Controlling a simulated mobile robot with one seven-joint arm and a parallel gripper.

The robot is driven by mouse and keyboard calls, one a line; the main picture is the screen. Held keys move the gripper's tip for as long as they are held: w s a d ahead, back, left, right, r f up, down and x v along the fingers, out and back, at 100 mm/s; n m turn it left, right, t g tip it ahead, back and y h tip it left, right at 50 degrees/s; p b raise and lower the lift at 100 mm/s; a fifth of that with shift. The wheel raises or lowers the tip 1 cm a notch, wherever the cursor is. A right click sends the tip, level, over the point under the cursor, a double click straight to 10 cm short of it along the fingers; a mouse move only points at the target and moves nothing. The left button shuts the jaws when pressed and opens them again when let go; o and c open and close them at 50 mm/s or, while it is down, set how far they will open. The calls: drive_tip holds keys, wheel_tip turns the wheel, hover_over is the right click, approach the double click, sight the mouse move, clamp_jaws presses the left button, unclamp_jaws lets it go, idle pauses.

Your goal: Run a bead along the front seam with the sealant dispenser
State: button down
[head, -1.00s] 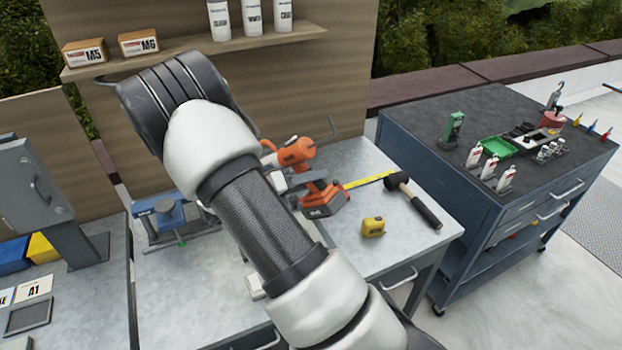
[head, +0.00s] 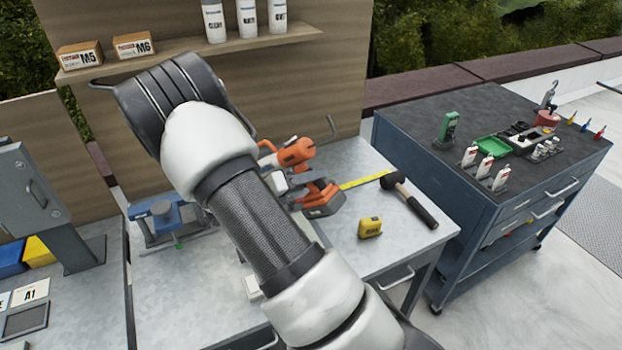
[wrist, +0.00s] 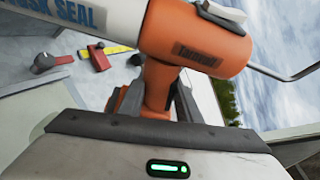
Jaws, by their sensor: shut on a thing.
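The sealant dispenser (wrist: 205,45) is orange, with a white tube lettered "SEAL" and a bent metal rod at its rear. My gripper (wrist: 160,98) is shut on its handle in the wrist view. In the head view the dispenser's orange body (head: 297,152) and rod show just right of my arm. I cannot make out the front seam in either view.
On the metal bench (head: 400,240) lie a yellow tape measure (head: 370,228), a yellow strip (head: 365,181) and a mallet (head: 410,200). A blue clamp-like tool (head: 160,215) stands left of my arm. A blue tool cart (head: 425,170) stands right; a shelf (head: 190,55) crosses the back panel.

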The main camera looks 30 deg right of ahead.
drive_tip(key=d+p, duration=0.1)
drive_tip(key=d, duration=0.8)
drive_tip(key=shift+r+p, duration=0.2)
drive_tip(key=shift+p, duration=0.2)
idle(6.7)
